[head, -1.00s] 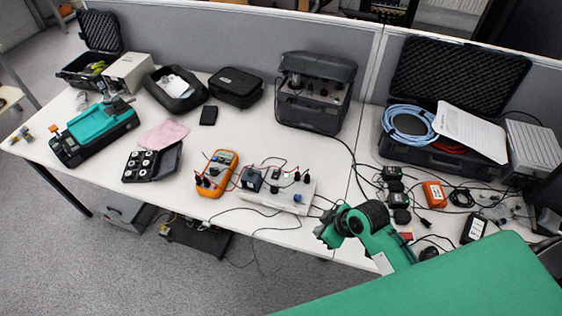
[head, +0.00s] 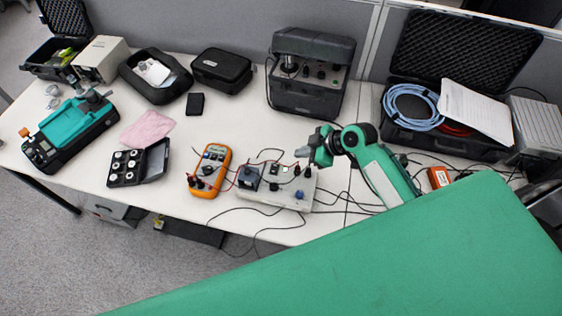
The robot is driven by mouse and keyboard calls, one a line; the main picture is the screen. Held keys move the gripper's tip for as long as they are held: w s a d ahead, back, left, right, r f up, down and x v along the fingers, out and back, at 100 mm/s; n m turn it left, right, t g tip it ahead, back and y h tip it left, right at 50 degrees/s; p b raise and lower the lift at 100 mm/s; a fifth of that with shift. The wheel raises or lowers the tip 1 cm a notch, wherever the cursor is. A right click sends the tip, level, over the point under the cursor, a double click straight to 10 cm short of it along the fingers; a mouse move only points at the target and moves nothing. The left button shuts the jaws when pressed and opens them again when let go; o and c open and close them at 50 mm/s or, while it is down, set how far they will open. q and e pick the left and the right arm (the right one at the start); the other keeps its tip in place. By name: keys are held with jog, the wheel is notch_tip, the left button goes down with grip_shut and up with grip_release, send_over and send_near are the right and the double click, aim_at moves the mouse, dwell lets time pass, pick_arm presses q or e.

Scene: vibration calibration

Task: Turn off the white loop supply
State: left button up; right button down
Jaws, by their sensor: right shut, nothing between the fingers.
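The white loop supply (head: 264,202) is a low white box on the table, left of the middle of the view. It has dark knobs and plugs on top, a blue knob at its front right, and cables running to it. The position of its switch is too small to tell. My right gripper (head: 315,151) is shut and empty, just beyond the box's right end and seemingly above the table. I cannot tell whether it touches a cable. My left gripper is not in view.
An orange multimeter (head: 211,171) lies left of the box, wired to it by a red lead. A black case of weights (head: 138,164) lies further left. A dark instrument case (head: 311,75) stands behind. Loose black cables cross the table near the box.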

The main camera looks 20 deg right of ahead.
aim_at(273, 166)
jog(key=p+x, duration=0.3)
jog(key=x, duration=0.6)
jog(key=shift+w+a+f, duration=0.1)
jog(key=shift+w+a, duration=0.05)
jog(key=shift+a, duration=0.2)
jog(key=shift+d+f, duration=0.2)
jog(key=shift+f, duration=0.95)
jog(key=shift+d+f+p, duration=0.1)
jog(key=shift+f+p, duration=0.3)
jog(key=shift+f, duration=0.2)
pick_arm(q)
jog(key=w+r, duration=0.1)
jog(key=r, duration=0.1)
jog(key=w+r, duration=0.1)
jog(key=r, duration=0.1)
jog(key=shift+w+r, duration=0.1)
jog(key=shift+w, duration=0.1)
pick_arm(e)
jog(key=shift+w+f, duration=0.1)
jog(key=shift+f, duration=0.2)
